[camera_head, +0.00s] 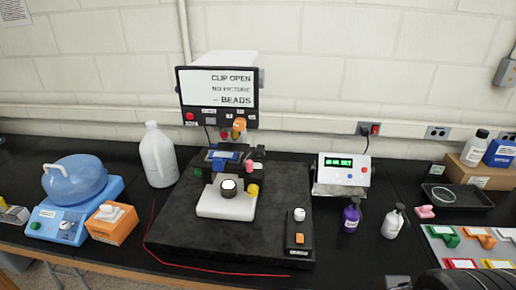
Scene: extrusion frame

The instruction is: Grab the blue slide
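A small flat blue piece (222,155), which may be the blue slide, lies on the dark stage of the instrument at the middle of the bench. Dark, pink and yellow parts crowd its right side, and a black cylinder with a bright top stands just in front. The colored holders at the far right show green, orange, red and yellow pieces; I see no clear blue one among them. My gripper's fingers are not in view. A dark rounded shape fills the bottom right corner, and I cannot tell what it is.
The instrument stands on a thick black slab (180,245). A white jug (158,155) and a blue machine (72,195) stand left. A display box (342,175), purple bottle (351,215) and white bottle (393,222) stand right. A red cord runs along the slab's front.

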